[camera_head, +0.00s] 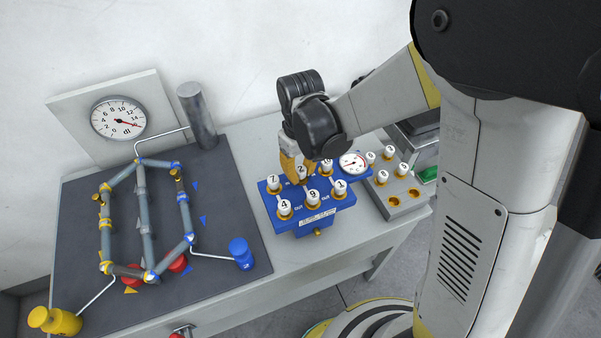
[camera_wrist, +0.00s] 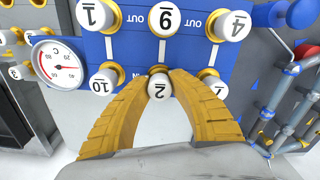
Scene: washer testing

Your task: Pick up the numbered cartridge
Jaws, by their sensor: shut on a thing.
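The white cartridge numbered 2 (camera_wrist: 160,88) sits in the back row of the blue manifold block (camera_head: 315,213), between cartridges 7 and 10. My gripper (camera_head: 297,172) reaches down from behind the block. In the wrist view its two yellow fingers (camera_wrist: 158,84) are closed around cartridge 2, one on each side. In the head view the fingers partly hide cartridge 2 (camera_head: 301,170). The cartridge appears to be at its place in the block; I cannot tell whether it is lifted at all.
Cartridges 7 (camera_head: 273,181), 4 (camera_head: 284,207), 9 (camera_head: 312,196) and 1 (camera_head: 340,186) stand close by. A gauge (camera_head: 353,164) adjoins the block. A grey rack (camera_head: 392,210) with more cartridges and empty holes is at right. A pipe loop (camera_head: 147,220) on a dark mat lies left.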

